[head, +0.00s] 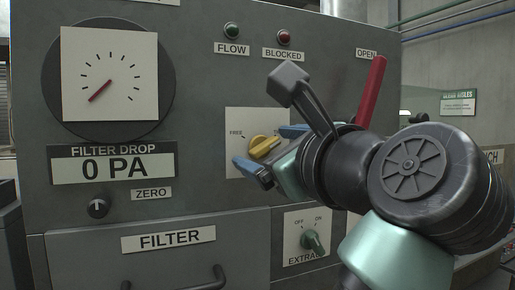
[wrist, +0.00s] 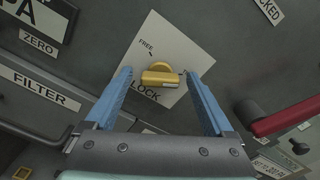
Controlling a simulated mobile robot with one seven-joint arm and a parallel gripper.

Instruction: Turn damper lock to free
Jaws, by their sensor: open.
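The damper lock is a yellow knob (head: 264,147) on a white plate (head: 243,116) on the grey panel. The plate reads FREE at upper left, and in the wrist view LOCK shows below the yellow knob (wrist: 160,76). The knob's grip bar lies across the line from FREE to LOCK in the wrist view. My gripper (head: 266,148) is open, with blue fingers on either side of the knob in the head view. In the wrist view my gripper (wrist: 156,73) has its fingertips left and right of the bar, with the right tip close to it. Contact is unclear.
A red lever (head: 371,90) under OPEN stands right of the plate. A green EXTRACT knob (head: 313,241) is below. A pressure dial (head: 108,73) reading 0 PA, a small black ZERO knob (head: 97,208) and a FILTER drawer (head: 160,265) are at left.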

